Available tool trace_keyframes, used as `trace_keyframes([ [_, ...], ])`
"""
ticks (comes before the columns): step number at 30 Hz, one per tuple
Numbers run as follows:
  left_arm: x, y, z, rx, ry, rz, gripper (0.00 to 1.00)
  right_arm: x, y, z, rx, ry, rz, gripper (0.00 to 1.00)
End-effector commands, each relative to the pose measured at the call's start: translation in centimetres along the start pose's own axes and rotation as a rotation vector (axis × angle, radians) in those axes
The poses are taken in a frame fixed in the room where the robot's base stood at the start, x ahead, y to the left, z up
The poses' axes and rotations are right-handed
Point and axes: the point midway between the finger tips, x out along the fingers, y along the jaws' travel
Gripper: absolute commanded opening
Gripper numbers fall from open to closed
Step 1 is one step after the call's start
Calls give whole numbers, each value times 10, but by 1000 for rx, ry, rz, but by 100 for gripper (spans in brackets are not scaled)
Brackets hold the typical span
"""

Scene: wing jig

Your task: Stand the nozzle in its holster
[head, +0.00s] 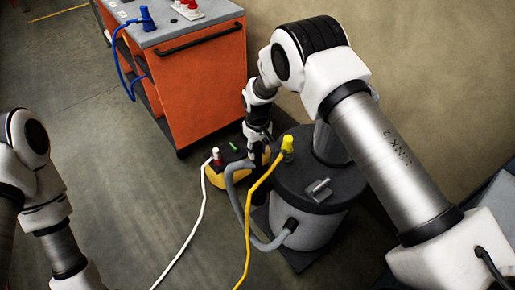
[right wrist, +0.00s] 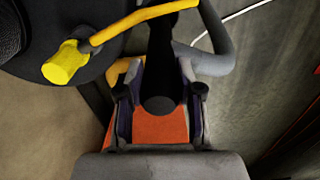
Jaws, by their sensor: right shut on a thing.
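My right gripper (head: 258,137) is low, between the grey vacuum drum (head: 315,222) and the orange cabinet. It is shut on the black nozzle (head: 257,162), which joins the grey hose (head: 239,205) looping from the drum's side. In the right wrist view the nozzle (right wrist: 161,70) lies between the two fingers (right wrist: 160,100), its round end towards the camera. The hose (right wrist: 216,40) curves beside it.
A yellow plug (head: 287,146) with a yellow cable stands at the drum lid's rim. A yellow-and-black box (head: 214,178) with a white plug (head: 216,154) sits beside the gripper. The orange cabinet (head: 205,80) stands behind. Floor at left is clear except for cables.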

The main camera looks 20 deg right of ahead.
Motion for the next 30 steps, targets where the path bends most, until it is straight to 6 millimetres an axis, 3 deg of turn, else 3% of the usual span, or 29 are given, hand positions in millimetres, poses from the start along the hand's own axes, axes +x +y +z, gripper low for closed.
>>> trace_keyframes([
  [3,3,0,0,0,0,0,41,4,0,0,0,1,0,0],
  [4,3,0,0,0,0,0,41,4,0,0,0,1,0,39],
  [6,2,0,0,0,0,0,41,3,0,0,0,1,0,64],
  [15,2,0,0,0,0,0,41,3,0,0,0,0,0,65],
  [19,2,0,0,0,0,0,41,-7,0,-1,0,3,1,65],
  [30,2,0,0,0,0,0,41,-95,0,-1,0,4,1,65],
])
